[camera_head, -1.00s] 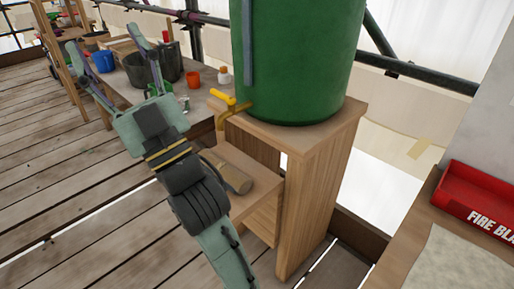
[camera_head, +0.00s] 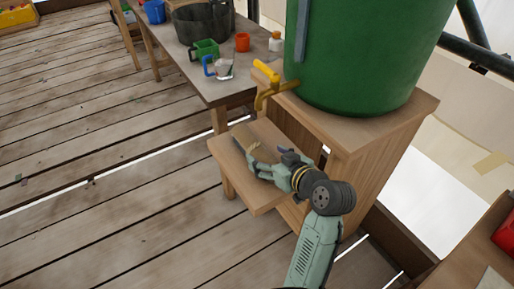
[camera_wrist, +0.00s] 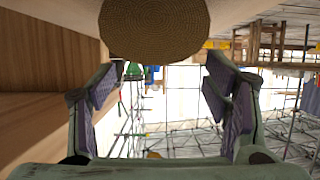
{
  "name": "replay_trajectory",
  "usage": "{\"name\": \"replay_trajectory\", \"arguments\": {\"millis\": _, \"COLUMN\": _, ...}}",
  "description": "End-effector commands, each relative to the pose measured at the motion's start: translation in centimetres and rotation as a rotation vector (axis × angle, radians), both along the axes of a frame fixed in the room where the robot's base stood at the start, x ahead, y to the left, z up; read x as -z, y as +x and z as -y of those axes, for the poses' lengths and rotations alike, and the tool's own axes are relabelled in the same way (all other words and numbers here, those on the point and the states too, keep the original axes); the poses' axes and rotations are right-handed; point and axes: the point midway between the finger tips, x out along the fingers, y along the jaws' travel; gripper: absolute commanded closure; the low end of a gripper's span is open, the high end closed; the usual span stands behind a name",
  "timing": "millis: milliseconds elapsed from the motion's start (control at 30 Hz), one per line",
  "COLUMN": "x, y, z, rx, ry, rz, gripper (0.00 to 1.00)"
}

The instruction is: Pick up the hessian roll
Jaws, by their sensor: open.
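The hessian roll (camera_head: 244,137) is a tan cylinder lying on a low wooden shelf (camera_head: 222,158) beside the barrel stand. Its near part is partly hidden by my gripper (camera_head: 267,161), which is right at its near end. In the wrist view the roll's round woven end (camera_wrist: 155,28) faces the camera at the top centre. My gripper (camera_wrist: 162,85) shows there with its two purple-padded fingers wide apart, one on each side below the roll's end. Nothing is held between them. I cannot tell whether a finger touches the roll.
A green barrel (camera_head: 360,60) with a yellow tap (camera_head: 266,72) stands on a wooden stand (camera_head: 375,140) above and right of the shelf. A workbench (camera_head: 180,50) with a dark bucket (camera_head: 205,22) and cups lies behind.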

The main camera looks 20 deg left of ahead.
Motion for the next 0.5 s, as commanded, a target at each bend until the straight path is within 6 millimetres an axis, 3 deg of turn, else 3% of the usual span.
{"name": "replay_trajectory", "arguments": {"millis": 500, "x": 1.3, "y": 3.8, "z": -4.5, "rx": 0.000, "ry": -0.002, "rz": -0.001, "gripper": 0.30}}
